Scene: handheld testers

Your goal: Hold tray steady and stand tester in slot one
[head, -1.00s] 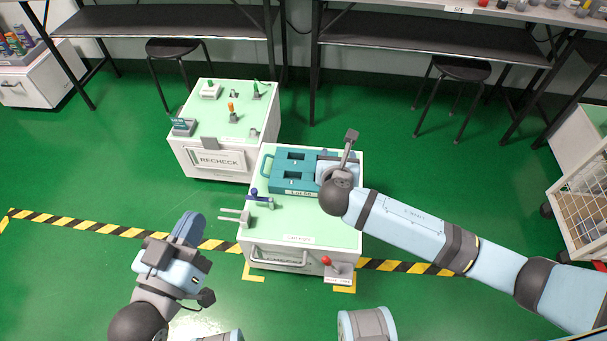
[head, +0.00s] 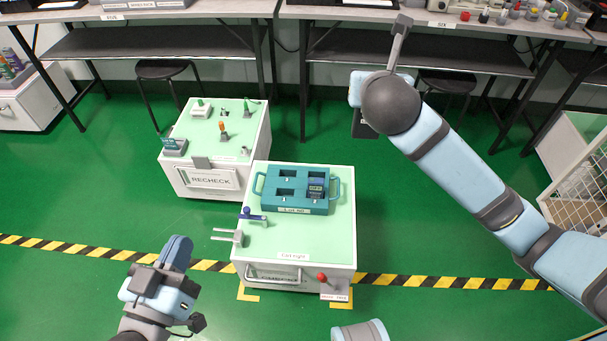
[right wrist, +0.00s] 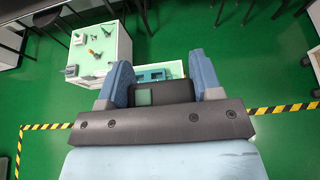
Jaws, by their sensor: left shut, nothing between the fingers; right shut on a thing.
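The teal tray (head: 270,203) with a handle at each end lies on the pale-green top of the white cart (head: 305,235). Slot numbers are too small to read. My right gripper (right wrist: 160,84) is shut on a dark tester (right wrist: 165,93) with a small greenish screen. In the head view this gripper is raised behind and right of the tray, mostly hidden by its wrist. My left gripper (head: 177,254) is shut and empty, in front and left of the cart, apart from the tray.
A blue-handled clamp (head: 252,215) and a grey fork-like fixture (head: 236,237) are at the cart's left edge. A red-knobbed lever (head: 322,279) is at its front right. The RECHECK cabinet (head: 212,180) stands behind left. The cart top's front is clear.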

